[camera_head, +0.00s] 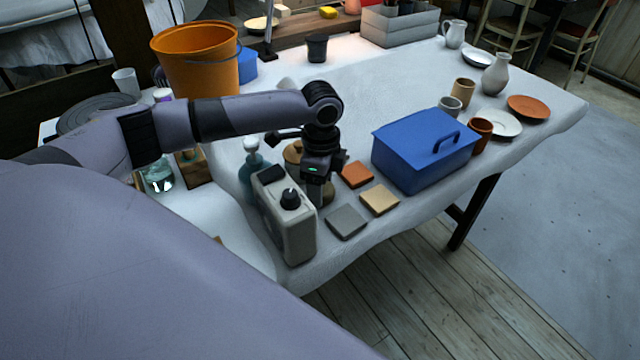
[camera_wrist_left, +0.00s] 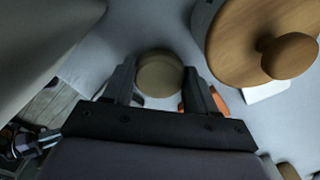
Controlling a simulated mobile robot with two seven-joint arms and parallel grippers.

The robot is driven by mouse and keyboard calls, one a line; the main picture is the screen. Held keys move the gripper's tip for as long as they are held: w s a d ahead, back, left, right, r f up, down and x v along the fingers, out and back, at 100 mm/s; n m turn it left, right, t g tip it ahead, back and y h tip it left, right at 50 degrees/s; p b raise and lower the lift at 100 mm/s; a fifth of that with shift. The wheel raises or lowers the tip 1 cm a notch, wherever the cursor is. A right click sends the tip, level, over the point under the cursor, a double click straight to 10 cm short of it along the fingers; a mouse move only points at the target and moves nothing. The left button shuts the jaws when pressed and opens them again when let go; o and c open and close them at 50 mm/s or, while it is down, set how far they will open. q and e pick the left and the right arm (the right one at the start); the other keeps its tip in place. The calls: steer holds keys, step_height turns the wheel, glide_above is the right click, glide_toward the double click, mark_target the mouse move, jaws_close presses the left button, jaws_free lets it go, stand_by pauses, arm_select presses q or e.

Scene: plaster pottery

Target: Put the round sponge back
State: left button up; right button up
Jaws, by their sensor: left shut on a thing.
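The round sponge (camera_wrist_left: 160,74) is a tan disc between the two fingers of my left gripper (camera_wrist_left: 161,88) in the left wrist view. The gripper is shut on it. In the head view my left gripper (camera_head: 320,182) points down over the white-covered table, between a grey box with a black knob and the coloured tiles. A tan-brown piece (camera_head: 327,192) shows beside its fingers, partly hidden by them. From these views I cannot tell whether the sponge touches the table.
The grey box (camera_head: 298,238) stands close on the left, and a pot with a wooden knobbed lid (camera_wrist_left: 245,45) is close too. Orange (camera_head: 356,174), cream (camera_head: 380,199) and grey tiles (camera_head: 346,222) lie right. A blue toolbox (camera_head: 405,172) stands beyond. The table front edge is near.

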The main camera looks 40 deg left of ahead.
arm_select(q)
steer(key=shift+f, duration=0.15)
steer(key=o, duration=1)
step_height(320, 180, up, 12)
steer(key=shift+r+p, duration=0.2)
steer(key=shift+p, duration=0.3)
